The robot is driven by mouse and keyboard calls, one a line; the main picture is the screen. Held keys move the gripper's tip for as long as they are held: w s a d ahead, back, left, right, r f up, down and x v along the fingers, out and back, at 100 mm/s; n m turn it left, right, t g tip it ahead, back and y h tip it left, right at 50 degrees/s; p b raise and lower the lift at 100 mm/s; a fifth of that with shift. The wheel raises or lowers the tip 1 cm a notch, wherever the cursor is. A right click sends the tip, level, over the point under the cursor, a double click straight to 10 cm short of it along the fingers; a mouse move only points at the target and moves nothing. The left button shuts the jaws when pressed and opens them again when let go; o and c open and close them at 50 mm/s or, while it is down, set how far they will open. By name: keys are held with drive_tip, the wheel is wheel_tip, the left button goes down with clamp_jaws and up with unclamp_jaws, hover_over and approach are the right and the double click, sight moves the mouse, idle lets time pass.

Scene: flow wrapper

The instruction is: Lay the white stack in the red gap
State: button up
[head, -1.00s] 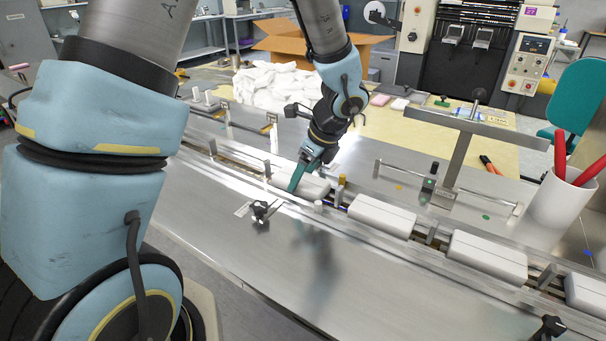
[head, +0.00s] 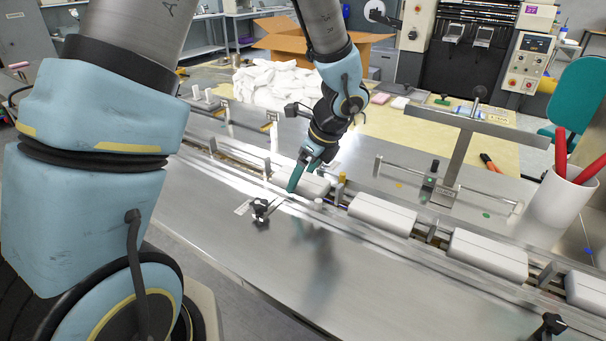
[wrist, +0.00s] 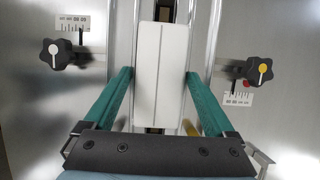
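A white stack (wrist: 160,75) lies lengthwise in the machine's channel in the wrist view, between the two green fingers of my gripper (wrist: 158,73). Narrow gaps seem to show beside it, so the fingers look open around it, not closed on it. In the head view my gripper (head: 294,186) points down at this stack (head: 314,184), one finger in front of its near side. The far finger is hidden. More white stacks sit along the channel to the right: one (head: 382,214), another (head: 487,253) and one at the right edge (head: 587,291). I cannot make out a red gap.
Metal rails flank the channel. Black knobs (wrist: 57,53) and (wrist: 259,70) stand on either side. A T-shaped metal post (head: 463,150) and a white cup with red handles (head: 556,205) stand right of my gripper. The front steel deck (head: 350,285) is mostly clear.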

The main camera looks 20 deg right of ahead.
drive_tip(key=shift+o, duration=0.5)
drive_tip(key=v, duration=1)
drive_tip(key=shift+r+b, duration=0.35)
drive_tip(key=shift+r, duration=0.05)
drive_tip(key=a+f+n+g+h, duration=0.1)
drive_tip(key=a+f+n, duration=0.1)
drive_tip(key=a+n, duration=1.1)
drive_tip(key=a+f+n+g+h, duration=0.1)
drive_tip(key=a+n+h, duration=0.1)
drive_tip(key=a+n, duration=1.2)
drive_tip(key=shift+a+f, duration=0.4)
drive_tip(key=shift+a, duration=0.25)
